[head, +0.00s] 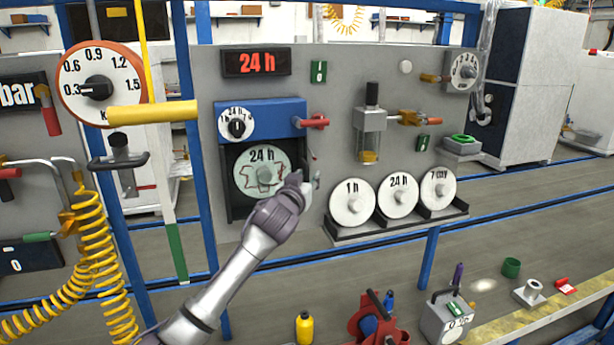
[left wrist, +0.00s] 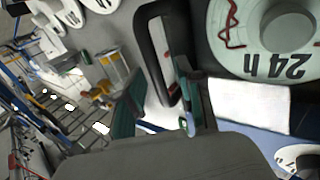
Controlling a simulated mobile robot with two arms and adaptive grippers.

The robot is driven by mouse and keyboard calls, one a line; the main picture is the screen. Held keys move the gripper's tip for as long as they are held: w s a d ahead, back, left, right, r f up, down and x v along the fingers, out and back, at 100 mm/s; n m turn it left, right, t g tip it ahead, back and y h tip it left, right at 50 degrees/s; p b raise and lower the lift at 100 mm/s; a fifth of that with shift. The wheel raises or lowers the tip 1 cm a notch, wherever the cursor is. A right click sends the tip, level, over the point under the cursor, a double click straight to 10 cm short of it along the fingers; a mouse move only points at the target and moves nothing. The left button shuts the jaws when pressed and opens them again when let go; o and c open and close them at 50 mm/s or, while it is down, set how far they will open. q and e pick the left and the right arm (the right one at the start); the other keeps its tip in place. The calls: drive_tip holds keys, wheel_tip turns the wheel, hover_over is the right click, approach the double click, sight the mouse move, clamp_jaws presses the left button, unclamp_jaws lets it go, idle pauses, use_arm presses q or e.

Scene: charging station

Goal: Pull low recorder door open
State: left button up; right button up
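The recorder is a blue-topped unit (head: 262,113) on the grey panel, with a dark-framed lower part around a round 24 h chart (head: 262,170). The chart also shows upside down in the left wrist view (left wrist: 262,30). My left gripper (head: 312,188) is at the lower right edge of this frame, its fingers small and partly hidden by my wrist. In the left wrist view my gripper's teal fingers (left wrist: 160,105) stand apart. A black loop-shaped part (left wrist: 150,50), which looks like a handle, lies just ahead, close to the right finger. Contact cannot be told. My right gripper is not in view.
Three white dials (head: 398,195) sit on a dark shelf to the right of the recorder. A red-handled valve (head: 314,123) juts out above my gripper. Yellow coiled hose (head: 97,255) hangs at the left. Several loose items stand on the lower surface.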

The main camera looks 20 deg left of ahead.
use_arm(q)
clamp_jaws()
idle(0.6)
